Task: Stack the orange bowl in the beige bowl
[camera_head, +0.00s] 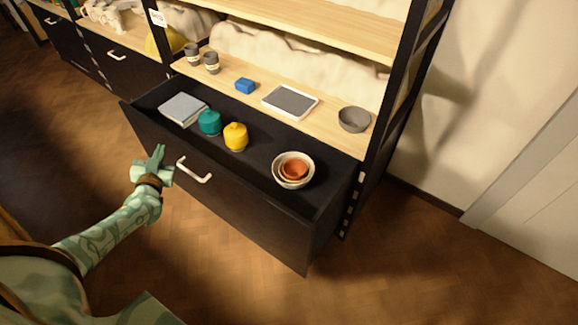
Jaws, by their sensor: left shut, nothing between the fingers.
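The beige bowl (279,178) sits in the right part of an open black drawer (240,201). The orange bowl (296,168) is inside it, lower than or level with its rim. My left gripper (158,155) is shut and empty, in front of the drawer's face, to the left of the white handle (195,172) and apart from the bowls. My right gripper is not in view.
The drawer also holds a teal jar (209,122), a yellow jar (235,136) and a grey book-like block (183,108). On the shelf above are a grey bowl (354,119), a tray (290,101), a blue block (245,86) and two cups (211,63). Floor in front is clear.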

